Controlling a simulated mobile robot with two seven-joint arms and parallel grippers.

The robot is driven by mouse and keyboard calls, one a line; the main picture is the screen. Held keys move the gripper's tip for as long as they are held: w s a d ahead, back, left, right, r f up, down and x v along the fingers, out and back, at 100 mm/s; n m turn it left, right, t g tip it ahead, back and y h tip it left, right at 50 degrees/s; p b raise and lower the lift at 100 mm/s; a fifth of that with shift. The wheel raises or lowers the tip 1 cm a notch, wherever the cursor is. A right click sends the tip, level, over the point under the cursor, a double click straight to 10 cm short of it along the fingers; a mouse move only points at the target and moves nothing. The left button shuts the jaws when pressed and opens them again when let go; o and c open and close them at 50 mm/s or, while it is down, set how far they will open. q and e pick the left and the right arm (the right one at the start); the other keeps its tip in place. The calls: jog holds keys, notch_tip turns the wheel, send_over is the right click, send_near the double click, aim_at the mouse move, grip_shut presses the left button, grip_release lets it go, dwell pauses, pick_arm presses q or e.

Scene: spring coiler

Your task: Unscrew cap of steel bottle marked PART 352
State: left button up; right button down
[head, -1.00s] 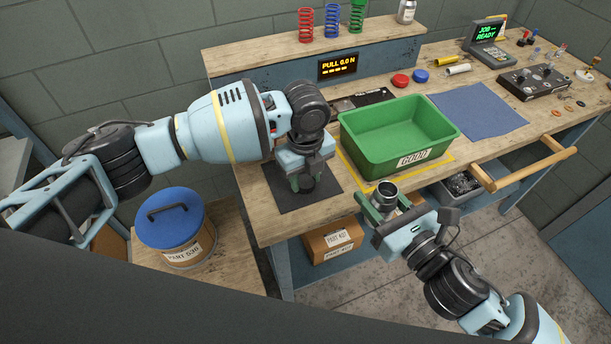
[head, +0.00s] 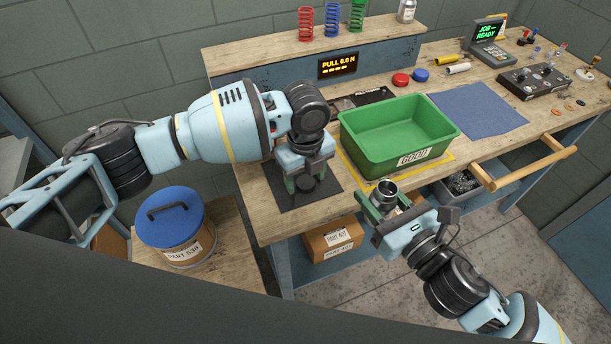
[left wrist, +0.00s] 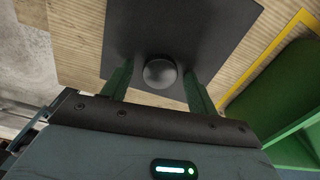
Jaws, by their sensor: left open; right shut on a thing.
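The steel bottle (head: 385,193) is upright in my right gripper (head: 384,207), which is shut on it in front of the bench edge. Its top shows a bare, open-looking neck with no cap on it. I cannot read a PART 352 mark on it. A round black cap (head: 306,184) sits on the dark mat (head: 277,197) at the bench's front left. My left gripper (head: 305,180) points down over the mat and is open, with its green fingers on either side of the cap. In the left wrist view the cap (left wrist: 160,72) shows between the fingers, with gaps beside it.
A green GOOD bin (head: 375,161) stands on a yellow-edged mat right of my left gripper. A blue cloth (head: 480,109) lies farther right. A wooden rail (head: 530,165) juts from the bench front.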

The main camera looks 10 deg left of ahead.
aim_at(305, 181)
pick_arm(q)
notch_tip(305, 181, up, 12)
pick_arm(e)
jog(key=shift+r, duration=0.75)
pick_arm(q)
jog(key=shift+w+a+p, duration=0.1)
jog(key=shift+w+a, duration=0.25)
jog(key=shift+a, duration=0.4)
jog(key=shift+w+a+p, duration=0.1)
jog(key=shift+w+a, duration=0.3)
jog(key=shift+a, duration=0.35)
jog(key=shift+w+a+p, duration=0.1)
jog(key=shift+w+a, duration=0.25)
jog(key=shift+a, duration=0.4)
pick_arm(e)
jog(key=shift+w+r, duration=0.1)
jog(key=shift+r, duration=0.1)
jog(key=shift+r, duration=0.1)
